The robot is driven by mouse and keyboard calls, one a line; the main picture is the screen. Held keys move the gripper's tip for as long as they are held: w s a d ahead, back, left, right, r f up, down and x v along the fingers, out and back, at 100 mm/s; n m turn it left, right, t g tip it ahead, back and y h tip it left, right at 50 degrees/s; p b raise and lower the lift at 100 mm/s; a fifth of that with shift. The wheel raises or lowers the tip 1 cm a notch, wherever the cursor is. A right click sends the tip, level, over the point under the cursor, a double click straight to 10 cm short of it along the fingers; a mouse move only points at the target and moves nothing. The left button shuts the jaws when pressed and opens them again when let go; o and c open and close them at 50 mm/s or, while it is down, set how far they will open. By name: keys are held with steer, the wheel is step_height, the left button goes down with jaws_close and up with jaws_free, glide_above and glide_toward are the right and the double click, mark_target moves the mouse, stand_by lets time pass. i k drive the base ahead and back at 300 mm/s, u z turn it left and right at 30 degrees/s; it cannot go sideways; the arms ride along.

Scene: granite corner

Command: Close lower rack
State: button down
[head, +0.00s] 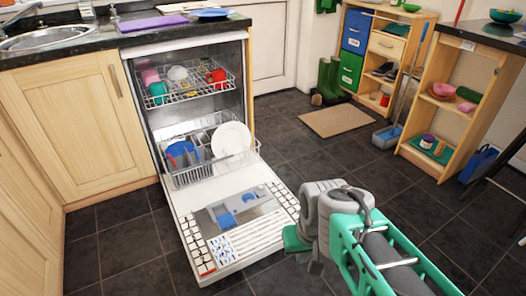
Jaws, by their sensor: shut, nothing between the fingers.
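The dishwasher (224,185) stands under the counter with its door (178,198) folded down flat toward me. The lower rack (192,176) is pulled partly out over the door and holds a white plate (232,138), blue and dark items and a cutlery basket. The upper rack (190,91) sits higher inside with several cups, one teal and one red. My gripper (292,240) is low at the right edge of the door's front end, apart from the lower rack. It is shut and empty. Its fingertips are partly hidden by the wrist.
Wooden cabinets (78,117) flank the dishwasher on the left. Dark floor tiles (335,160) are clear to the right of the door. A doormat (334,120), green boots (330,78) and wooden shelves (447,110) stand farther right.

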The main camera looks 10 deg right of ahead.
mark_target(231, 156)
steer(key=z, duration=0.15)
steer(key=i, duration=1.05)
steer(key=u, duration=0.45)
